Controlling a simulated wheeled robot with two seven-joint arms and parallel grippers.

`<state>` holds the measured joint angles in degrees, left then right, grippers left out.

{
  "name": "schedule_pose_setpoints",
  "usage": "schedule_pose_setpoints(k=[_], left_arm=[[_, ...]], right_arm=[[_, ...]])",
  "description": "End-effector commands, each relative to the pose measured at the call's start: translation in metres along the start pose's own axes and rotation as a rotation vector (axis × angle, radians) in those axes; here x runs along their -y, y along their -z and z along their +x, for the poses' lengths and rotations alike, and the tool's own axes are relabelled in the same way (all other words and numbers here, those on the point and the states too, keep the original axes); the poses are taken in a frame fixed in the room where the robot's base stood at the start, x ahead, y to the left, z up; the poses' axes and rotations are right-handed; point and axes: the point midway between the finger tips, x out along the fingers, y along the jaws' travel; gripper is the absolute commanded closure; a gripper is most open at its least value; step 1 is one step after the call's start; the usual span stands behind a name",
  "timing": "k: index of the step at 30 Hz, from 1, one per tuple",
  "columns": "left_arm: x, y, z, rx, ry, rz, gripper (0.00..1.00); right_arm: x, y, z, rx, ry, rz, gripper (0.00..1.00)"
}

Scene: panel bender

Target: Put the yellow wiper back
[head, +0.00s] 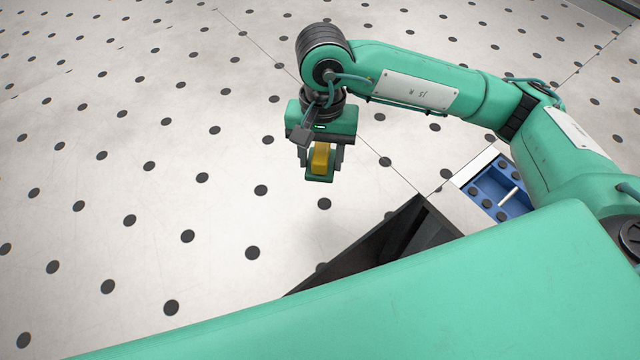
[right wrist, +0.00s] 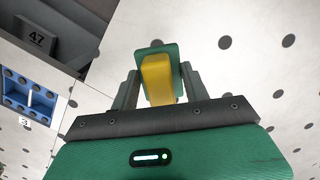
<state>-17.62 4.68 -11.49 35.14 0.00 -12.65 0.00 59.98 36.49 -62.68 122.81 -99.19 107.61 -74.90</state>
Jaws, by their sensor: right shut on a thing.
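The yellow wiper (head: 320,157) is a small yellow block with a green part at its end. My right gripper (head: 321,170) is shut on it and holds it out over the pale dotted surface. In the right wrist view the yellow block (right wrist: 158,80) sits between the two grey fingers (right wrist: 157,88), with the green part (right wrist: 150,52) beyond it. I cannot tell how high above the surface it is. My left gripper is not in view.
The dotted surface (head: 150,200) at left is clear.

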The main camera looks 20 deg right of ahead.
Motion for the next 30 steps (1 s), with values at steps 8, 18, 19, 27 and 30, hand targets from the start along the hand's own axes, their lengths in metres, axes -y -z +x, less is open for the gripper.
schedule_pose_setpoints(k=[8,18,19,27,30], left_arm=[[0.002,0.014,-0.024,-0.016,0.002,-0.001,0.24],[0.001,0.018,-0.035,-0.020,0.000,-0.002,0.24],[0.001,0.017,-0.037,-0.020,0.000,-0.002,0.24],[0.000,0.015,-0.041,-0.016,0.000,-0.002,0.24],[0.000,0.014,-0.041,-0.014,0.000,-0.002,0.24]], right_arm=[[-0.001,0.007,0.062,0.003,-0.003,0.001,0.75],[-0.001,0.011,0.100,0.002,-0.003,0.001,0.75],[0.000,0.012,0.105,0.003,-0.002,0.000,0.75],[0.000,0.016,0.126,-0.002,0.000,-0.001,0.75],[0.000,0.016,0.126,-0.002,0.000,-0.001,0.75]])
